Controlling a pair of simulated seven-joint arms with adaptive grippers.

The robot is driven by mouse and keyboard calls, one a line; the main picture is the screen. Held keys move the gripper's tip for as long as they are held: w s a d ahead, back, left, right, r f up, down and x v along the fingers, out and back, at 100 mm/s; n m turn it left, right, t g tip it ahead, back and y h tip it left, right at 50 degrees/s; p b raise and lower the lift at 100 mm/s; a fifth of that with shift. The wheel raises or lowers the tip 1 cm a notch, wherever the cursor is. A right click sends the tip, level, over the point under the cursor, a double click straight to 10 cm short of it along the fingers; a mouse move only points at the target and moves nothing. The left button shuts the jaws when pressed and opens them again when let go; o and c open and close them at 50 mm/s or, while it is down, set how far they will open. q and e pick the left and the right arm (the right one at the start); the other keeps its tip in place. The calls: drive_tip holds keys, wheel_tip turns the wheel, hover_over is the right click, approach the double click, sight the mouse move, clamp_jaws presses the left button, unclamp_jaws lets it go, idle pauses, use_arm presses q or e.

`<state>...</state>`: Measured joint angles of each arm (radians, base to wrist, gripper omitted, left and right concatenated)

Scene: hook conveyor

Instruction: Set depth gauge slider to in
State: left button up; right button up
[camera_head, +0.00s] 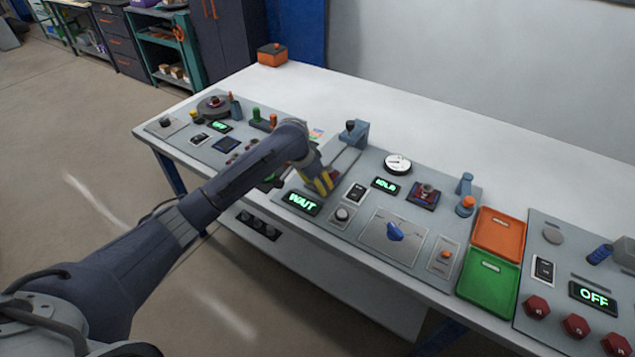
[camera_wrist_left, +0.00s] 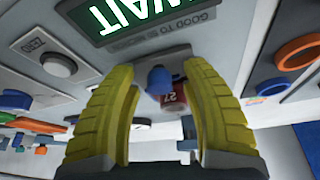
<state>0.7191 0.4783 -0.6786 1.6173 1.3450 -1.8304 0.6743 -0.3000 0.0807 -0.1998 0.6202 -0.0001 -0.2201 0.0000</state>
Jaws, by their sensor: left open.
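My left gripper (camera_head: 323,187) reaches down over the middle panel beside the lit WAIT display (camera_head: 302,203). In the left wrist view its yellow fingers (camera_wrist_left: 158,72) are open, one on each side of a small blue-topped piece (camera_wrist_left: 160,78) with a dark red numbered part (camera_wrist_left: 172,101). Contact cannot be told. A bit of red (camera_head: 335,173) shows beside the fingers in the head view. A rail device with a blue-grey upright (camera_head: 355,133) stands just behind. I cannot tell for certain which part is the depth gauge slider; the gripper hides its lower end. My right gripper is not in view.
A round button (camera_head: 342,214), a dial gauge (camera_head: 397,163), a number display (camera_head: 385,185) and a blue knob (camera_head: 395,232) are on the same panel. Orange (camera_head: 498,235) and green (camera_head: 488,284) trays lie to the right. The table behind the panels is mostly clear.

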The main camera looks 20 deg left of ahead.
use_arm(q)
clamp_jaws()
idle(0.3)
